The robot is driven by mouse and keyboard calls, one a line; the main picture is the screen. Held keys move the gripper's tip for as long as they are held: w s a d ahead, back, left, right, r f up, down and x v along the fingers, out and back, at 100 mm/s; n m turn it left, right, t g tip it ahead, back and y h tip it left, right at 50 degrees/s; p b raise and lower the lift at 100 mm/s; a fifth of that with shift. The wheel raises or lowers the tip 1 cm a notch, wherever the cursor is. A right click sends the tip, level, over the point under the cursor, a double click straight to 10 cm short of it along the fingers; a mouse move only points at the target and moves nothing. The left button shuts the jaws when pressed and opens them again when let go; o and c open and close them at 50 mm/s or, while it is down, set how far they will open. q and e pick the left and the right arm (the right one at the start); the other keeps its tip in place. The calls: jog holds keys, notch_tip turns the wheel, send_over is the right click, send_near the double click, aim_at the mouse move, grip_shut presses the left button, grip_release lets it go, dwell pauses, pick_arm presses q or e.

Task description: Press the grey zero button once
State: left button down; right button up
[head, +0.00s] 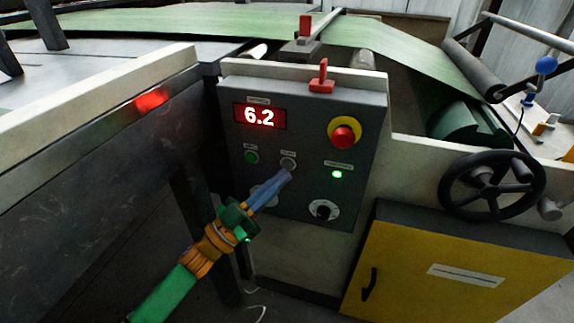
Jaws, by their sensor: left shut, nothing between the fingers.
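The grey button (288,163) is a small round button on the dark front of the control panel (300,110), under a small white label too small to read. The red display (259,117) above it reads 6.2. My left gripper (287,176) comes up from the lower left with its blue-grey fingers shut and empty. Its tips overlap the lower edge of the grey button in the head view; I cannot tell whether they touch it. A round pale dial (262,194) is partly hidden behind the fingers. My right gripper is not in view.
A green button (251,157) sits left of the grey one. A red emergency stop (343,136), a lit green lamp (337,174) and a black knob (323,210) are to the right. A black handwheel (489,185) and yellow cabinet (450,265) stand further right.

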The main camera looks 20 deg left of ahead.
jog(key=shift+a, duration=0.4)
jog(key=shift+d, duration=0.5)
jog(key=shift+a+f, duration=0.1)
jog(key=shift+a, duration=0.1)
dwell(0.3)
pick_arm(q)
jog(key=shift+w, duration=0.4)
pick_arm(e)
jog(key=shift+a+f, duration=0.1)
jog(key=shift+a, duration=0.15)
pick_arm(q)
jog(key=shift+w+b, duration=0.2)
jog(key=shift+b, duration=0.1)
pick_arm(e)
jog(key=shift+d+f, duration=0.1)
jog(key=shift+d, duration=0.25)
